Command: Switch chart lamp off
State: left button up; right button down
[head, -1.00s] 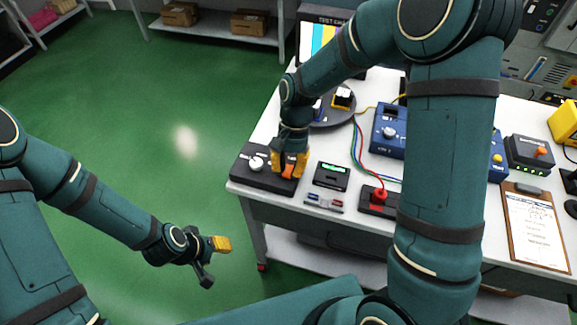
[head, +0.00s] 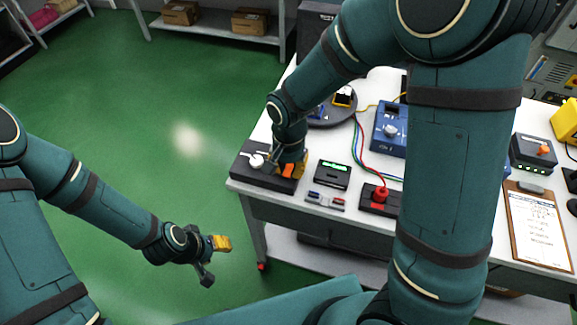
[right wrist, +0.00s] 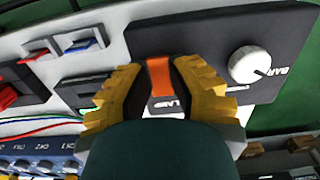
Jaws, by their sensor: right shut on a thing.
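The black control box (head: 262,178) sits at the table's near left corner, with a white knob (head: 257,161) on it. In the right wrist view the box shows a white knob (right wrist: 250,65) and an orange switch lever (right wrist: 160,78) above a label reading LAMP. My right gripper (head: 289,166) is over the box, its yellow fingers on both sides of the orange lever and shut on it. The chart screen (head: 315,20) at the back is dark, partly hidden by my right arm. My left gripper (head: 213,258) is open and empty over the floor.
A small box with a green display (head: 333,174), a red plunger box (head: 380,199) and a blue unit (head: 390,128) stand to the right. A round dark turntable (head: 330,118) is behind. A clipboard (head: 538,228) lies far right. Coloured wires cross the table.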

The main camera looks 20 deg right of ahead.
aim_at(289, 170)
jog(key=shift+f, duration=0.1)
jog(key=c, duration=0.8)
grip_release()
notch_tip(289, 170, up, 12)
jog(key=shift+w+d+r, duration=0.1)
jog(key=shift+w+d, duration=0.05)
